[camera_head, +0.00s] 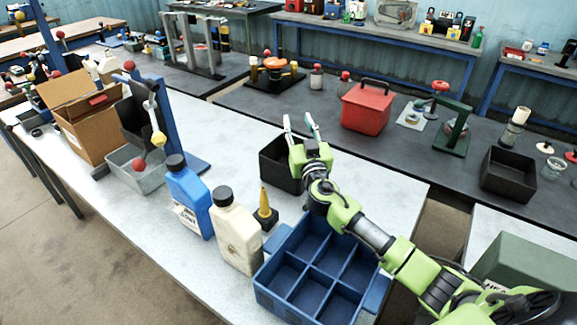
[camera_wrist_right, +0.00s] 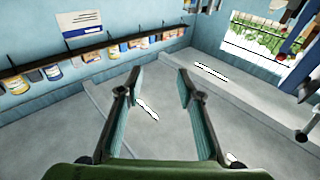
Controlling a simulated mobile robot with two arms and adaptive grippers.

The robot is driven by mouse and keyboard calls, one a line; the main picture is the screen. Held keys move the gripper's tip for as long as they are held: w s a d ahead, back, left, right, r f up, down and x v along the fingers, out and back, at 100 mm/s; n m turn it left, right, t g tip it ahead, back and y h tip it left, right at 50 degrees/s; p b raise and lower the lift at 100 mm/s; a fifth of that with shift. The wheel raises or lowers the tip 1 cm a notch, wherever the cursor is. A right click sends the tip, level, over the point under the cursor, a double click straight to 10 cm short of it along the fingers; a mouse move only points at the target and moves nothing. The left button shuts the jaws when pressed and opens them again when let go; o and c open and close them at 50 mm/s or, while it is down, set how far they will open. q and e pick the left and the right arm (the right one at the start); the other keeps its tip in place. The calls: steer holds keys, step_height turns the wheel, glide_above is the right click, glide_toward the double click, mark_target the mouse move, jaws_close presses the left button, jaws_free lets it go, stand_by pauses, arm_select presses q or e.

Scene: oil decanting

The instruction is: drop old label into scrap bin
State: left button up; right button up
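My right gripper (camera_head: 301,122) points upward above a black open bin (camera_head: 274,178) on the light bench. The bin is partly hidden behind the gripper and wrist. In the right wrist view the two fingers (camera_wrist_right: 160,82) stand apart, and I see no label held between them. My left gripper is not in view.
A blue divided crate (camera_head: 309,268) sits under my right arm. A yellow-tipped funnel-like item (camera_head: 264,208) stands by the cream jug. A red box (camera_head: 366,106), a dark green stand (camera_head: 454,130) and another black bin (camera_head: 508,174) are on the dark bench. A cardboard box (camera_head: 82,118) is left.

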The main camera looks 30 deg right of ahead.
step_height(320, 180, up, 8)
steer(key=shift+f, duration=0.25)
steer(key=shift+f, duration=0.1)
